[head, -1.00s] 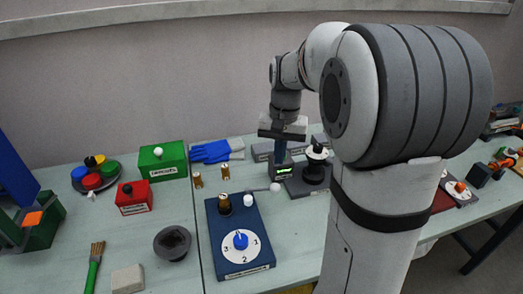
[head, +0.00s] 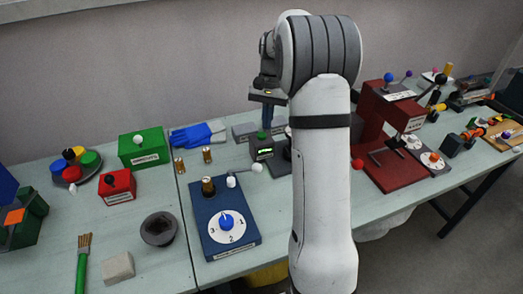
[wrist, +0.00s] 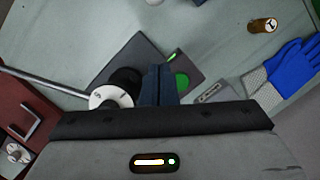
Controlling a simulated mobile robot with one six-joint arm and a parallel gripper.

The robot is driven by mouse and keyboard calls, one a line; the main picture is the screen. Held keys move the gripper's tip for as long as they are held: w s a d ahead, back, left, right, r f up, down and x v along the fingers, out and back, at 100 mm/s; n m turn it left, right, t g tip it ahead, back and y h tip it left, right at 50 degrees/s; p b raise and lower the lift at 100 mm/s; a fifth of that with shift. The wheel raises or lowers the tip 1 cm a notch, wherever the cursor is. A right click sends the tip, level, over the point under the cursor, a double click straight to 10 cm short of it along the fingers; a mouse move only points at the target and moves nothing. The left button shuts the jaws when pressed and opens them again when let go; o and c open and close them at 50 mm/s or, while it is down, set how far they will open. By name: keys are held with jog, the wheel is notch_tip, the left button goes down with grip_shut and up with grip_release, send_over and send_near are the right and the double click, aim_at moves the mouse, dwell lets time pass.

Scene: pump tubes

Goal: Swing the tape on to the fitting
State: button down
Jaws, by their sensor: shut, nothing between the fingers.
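My gripper (head: 267,118) is shut and empty, pointing down just above a dark grey unit (head: 263,151) with a green button and a lit green display. In the wrist view my blue fingers (wrist: 158,84) overlap the unit, with the green button (wrist: 182,83) beside them. A white, tape-like roll (wrist: 109,99) with a black knob stands next to the fingers; my arm mostly hides it in the head view. Small brass fittings stand on the bench, one at left (head: 180,166) and one nearer the glove (head: 207,155). I cannot tell which fitting is meant.
A blue dial box (head: 232,243) with a white-ball lever (head: 257,168) stands in front. A red press (head: 375,125) stands right of my arm. A long rod (wrist: 45,82) reaches the roll's side in the wrist view. Blue gloves (head: 192,135) lie behind.

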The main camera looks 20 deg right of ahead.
jog(key=x, duration=1)
jog(key=shift+s+f+p, duration=0.1)
jog(key=shift+p, duration=0.25)
jog(key=s+a, duration=0.1)
jog(key=s+a+r, duration=0.1)
jog(key=s, duration=0.1)
jog(key=shift+a+p, duration=0.25)
jog(key=shift+p, duration=0.15)
jog(key=shift+s+m, duration=0.25)
jog(key=shift+m, duration=0.05)
